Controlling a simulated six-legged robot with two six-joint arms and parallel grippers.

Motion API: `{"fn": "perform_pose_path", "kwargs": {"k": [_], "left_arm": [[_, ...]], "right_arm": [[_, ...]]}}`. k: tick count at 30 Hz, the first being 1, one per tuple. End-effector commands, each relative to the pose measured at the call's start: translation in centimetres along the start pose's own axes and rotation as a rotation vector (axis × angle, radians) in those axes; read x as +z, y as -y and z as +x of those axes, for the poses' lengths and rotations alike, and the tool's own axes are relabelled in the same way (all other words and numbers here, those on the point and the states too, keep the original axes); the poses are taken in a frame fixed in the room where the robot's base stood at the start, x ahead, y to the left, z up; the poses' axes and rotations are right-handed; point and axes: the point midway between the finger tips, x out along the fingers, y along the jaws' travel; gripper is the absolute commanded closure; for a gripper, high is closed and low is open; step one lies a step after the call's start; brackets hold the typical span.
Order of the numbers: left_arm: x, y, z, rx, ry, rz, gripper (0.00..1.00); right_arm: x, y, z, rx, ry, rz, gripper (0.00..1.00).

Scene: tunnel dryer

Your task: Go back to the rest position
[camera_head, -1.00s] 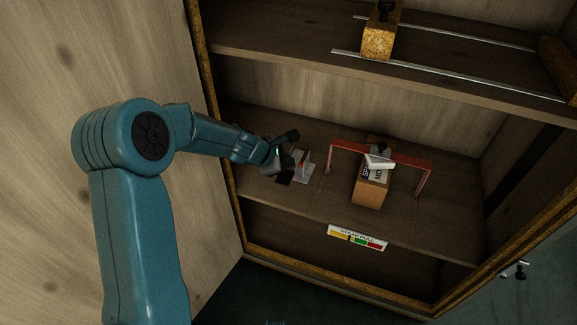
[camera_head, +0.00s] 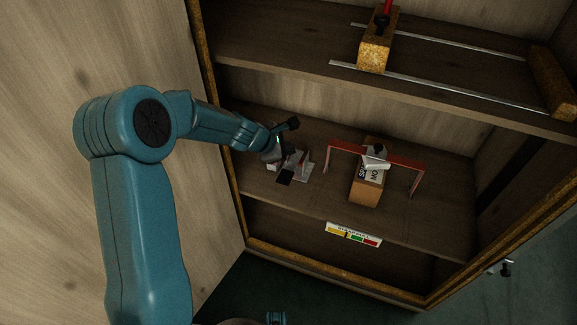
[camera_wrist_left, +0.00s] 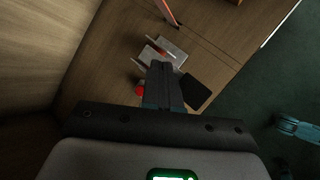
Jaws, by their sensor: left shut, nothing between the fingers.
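My left gripper (camera_head: 284,160) is inside the cabinet, above the left part of the lower shelf (camera_head: 331,200). In the left wrist view its fingers (camera_wrist_left: 163,75) are together, with nothing between them. A grey metal bracket (camera_head: 302,166) with a red part stands on the shelf just beyond the gripper. The bracket also shows in the left wrist view (camera_wrist_left: 172,52), partly hidden behind the fingers. A dark flat square (camera_wrist_left: 196,92) lies beside it. My right gripper is not in view.
A red arch (camera_head: 398,160) spans a wooden block (camera_head: 366,192) with a label on the same shelf. An upper shelf (camera_head: 290,62) with metal rails and another wooden block (camera_head: 374,53) lies above. The cabinet's left door panel (camera_head: 50,230) is beside my arm. A colour-marked label (camera_head: 353,235) is on the shelf front.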

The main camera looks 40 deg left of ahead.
Motion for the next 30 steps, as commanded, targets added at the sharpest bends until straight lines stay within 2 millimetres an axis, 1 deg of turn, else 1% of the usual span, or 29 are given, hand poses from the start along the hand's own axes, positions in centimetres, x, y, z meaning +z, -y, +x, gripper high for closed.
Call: {"fn": "perform_pose_path", "kwargs": {"k": [23,24,26,29,30], "left_arm": [[0.0,0.0,0.0,0.0,0.0,0.0,1.0],[0.6,0.3,0.3,-0.007,0.007,0.008,1.0],[1.3,1.7,1.5,-0.041,0.016,0.019,1.0],[2.2,7.1,4.1,-0.162,0.023,0.049,1.0],[2.3,10.2,5.1,-0.227,0.018,0.082,1.0]], "right_arm": [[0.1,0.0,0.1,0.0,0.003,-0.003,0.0],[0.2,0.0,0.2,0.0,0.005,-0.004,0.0],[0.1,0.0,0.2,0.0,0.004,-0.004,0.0],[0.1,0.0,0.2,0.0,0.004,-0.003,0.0],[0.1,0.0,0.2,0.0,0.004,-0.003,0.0]]}}
